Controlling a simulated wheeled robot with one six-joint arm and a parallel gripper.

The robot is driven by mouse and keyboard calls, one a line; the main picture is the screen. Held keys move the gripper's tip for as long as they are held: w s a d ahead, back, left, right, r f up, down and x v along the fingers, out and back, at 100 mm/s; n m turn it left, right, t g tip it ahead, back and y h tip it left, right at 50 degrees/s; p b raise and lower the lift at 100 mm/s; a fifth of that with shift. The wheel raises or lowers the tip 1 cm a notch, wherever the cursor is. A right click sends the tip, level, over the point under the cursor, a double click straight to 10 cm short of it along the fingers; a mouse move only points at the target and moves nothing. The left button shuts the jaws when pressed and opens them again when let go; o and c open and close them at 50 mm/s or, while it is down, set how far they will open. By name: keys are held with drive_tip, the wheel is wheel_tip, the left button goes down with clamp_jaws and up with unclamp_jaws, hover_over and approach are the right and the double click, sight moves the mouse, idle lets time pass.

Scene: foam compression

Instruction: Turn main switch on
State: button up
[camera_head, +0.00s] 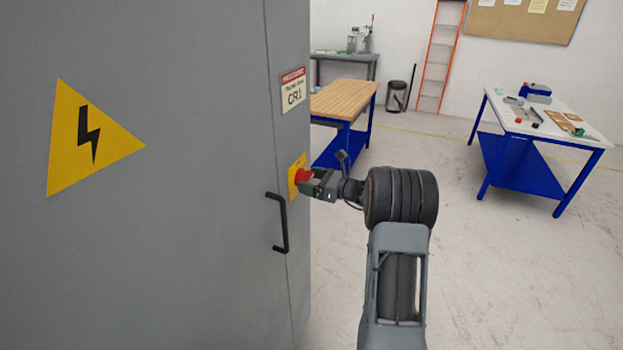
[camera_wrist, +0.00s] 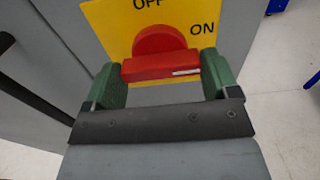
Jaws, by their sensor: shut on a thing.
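The main switch is a red rotary knob (camera_head: 302,174) on a yellow plate (camera_head: 293,190) on the grey cabinet's side strip. In the wrist view the knob (camera_wrist: 158,40) has a red grip bar lying nearly level across the picture, with a white mark toward its right end. The plate (camera_wrist: 112,22) reads OFF at the top, partly cut off, and ON at the right. My gripper (camera_head: 308,182) is at the knob. Its green fingers (camera_wrist: 162,76) are shut on the bar, one at each end. The lower part of the plate is hidden by my gripper.
A wooden-topped table (camera_head: 343,100) and a blue-framed table (camera_head: 545,120) stand behind. The floor at right is open.

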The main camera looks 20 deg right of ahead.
idle(0.5)
drive_tip(key=o, duration=0.8)
drive_tip(key=b+v, duration=0.3)
drive_tip(key=v, duration=1)
drive_tip(key=shift+s+d+b, duration=0.25)
drive_tip(key=shift+s+b, duration=0.1)
